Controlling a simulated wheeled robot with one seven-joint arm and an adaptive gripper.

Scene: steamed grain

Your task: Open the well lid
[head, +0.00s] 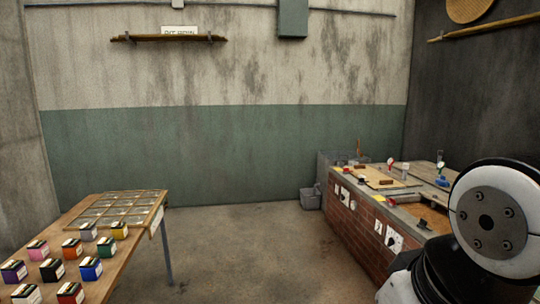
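A brick counter (352,222) with a grey top stands at the right. Flat wooden boards lie on it: one (380,178) near its far end and another (432,218) nearer, partly hidden by my arm. They may be lids, but I cannot tell which is the well lid. My arm fills the lower right corner, in front of the counter's near end. My gripper is out of the picture.
A table (125,262) at the lower left holds several coloured boxes and a gridded wooden tray (158,211). A grey bin (310,198) stands by the counter's far end. Small items stand on the counter. The floor (235,250) between table and counter is clear.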

